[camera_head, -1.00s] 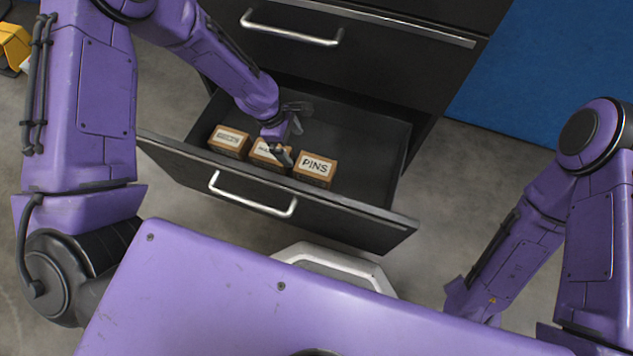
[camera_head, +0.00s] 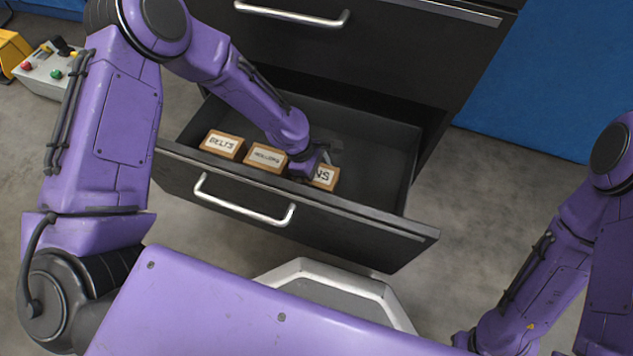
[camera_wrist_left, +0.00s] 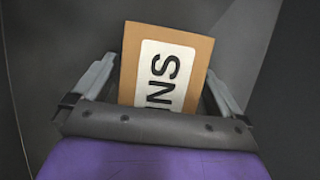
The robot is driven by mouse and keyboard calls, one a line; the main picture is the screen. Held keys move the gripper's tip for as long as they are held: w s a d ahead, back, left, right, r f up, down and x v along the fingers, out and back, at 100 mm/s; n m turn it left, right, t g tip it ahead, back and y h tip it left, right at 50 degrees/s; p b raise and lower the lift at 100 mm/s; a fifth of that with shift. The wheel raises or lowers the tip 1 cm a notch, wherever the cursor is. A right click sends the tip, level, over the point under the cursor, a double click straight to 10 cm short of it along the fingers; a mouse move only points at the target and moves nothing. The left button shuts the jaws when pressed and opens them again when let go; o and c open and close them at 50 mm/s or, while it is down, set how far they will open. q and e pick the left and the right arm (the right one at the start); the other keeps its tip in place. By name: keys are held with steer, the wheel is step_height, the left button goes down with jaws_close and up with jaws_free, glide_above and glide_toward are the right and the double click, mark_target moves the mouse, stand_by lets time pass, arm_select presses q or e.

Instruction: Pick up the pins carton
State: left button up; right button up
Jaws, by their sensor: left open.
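The pins carton (camera_head: 326,177) is a small brown box with a white label, in the open drawer at the right end of a row of cartons. My left gripper (camera_head: 314,160) is over it and hides the left part of its label. In the left wrist view the pins carton (camera_wrist_left: 167,70) lies between the two spread fingers of the left gripper (camera_wrist_left: 160,85), its lower part hidden by the gripper body. The fingers are open, one on each side; I cannot tell whether they touch it. My right arm shows at the right, but its gripper is out of view.
The rollers carton (camera_head: 266,157) and the belts carton (camera_head: 222,144) stand left of the pins carton. The dark drawer (camera_head: 345,240) has a front wall with a silver handle (camera_head: 243,207). The drawer's right part is empty. A grey control box (camera_head: 47,72) stands far left.

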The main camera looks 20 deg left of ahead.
arm_select(q)
steer(key=shift+r, duration=0.1)
steer(key=shift+f+p, duration=0.25)
steer(key=shift+p, duration=0.2)
stand_by(0.4)
steer(key=c, duration=1.2)
